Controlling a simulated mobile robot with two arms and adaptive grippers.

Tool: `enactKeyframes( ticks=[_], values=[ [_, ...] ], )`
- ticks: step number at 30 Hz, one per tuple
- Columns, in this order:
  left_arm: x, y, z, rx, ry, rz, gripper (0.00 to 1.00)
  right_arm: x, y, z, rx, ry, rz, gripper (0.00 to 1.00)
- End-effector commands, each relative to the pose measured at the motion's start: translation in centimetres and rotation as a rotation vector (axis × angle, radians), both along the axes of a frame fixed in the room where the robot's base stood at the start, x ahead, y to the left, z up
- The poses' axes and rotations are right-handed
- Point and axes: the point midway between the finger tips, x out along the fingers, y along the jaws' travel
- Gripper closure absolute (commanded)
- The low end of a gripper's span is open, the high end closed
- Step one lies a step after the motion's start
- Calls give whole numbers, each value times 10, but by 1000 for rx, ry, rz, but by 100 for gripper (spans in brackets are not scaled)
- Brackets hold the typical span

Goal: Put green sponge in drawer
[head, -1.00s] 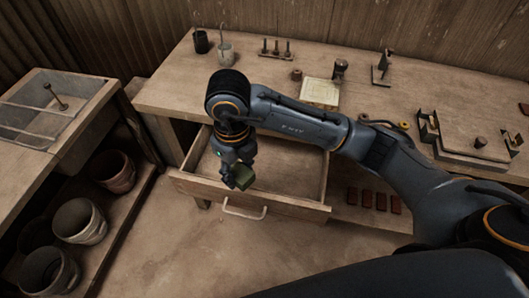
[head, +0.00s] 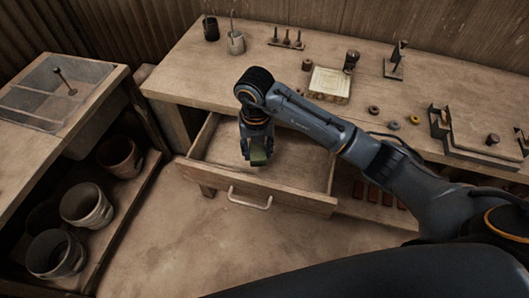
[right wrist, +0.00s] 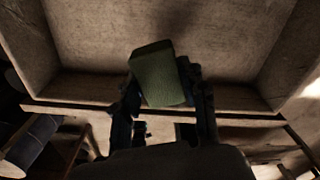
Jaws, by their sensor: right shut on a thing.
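The green sponge (head: 258,155) is held in my right gripper (head: 257,160), over the open drawer (head: 305,178) under the workbench. In the right wrist view the sponge (right wrist: 160,76) sits between the two fingers of my right gripper (right wrist: 163,90), slightly tilted, with the bare drawer floor (right wrist: 225,50) beyond it. The sponge appears to be above the floor, but the exact gap is hard to tell. The drawer is pulled out, and the part of it that shows is empty. My left gripper is not in view.
The drawer's pale handle (head: 249,200) is at its front. The workbench (head: 200,75) carries cups, a peg stand, a tile (head: 330,82) and metal fixtures. A sink (head: 60,85) and several buckets (head: 85,205) stand left. Dark red blocks (head: 372,194) lie below the bench, right of the drawer.

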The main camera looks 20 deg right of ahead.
Motion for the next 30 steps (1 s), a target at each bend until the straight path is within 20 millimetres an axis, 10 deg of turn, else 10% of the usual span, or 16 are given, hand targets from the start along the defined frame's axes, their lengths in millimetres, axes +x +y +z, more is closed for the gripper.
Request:
enactKeyframes(
  ticks=[18,30],
  values=[
    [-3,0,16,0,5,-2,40,21,-25,-68,2,1,1,87],
    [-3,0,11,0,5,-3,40,22,-26,-75,1,-1,2,87]
  ],
)
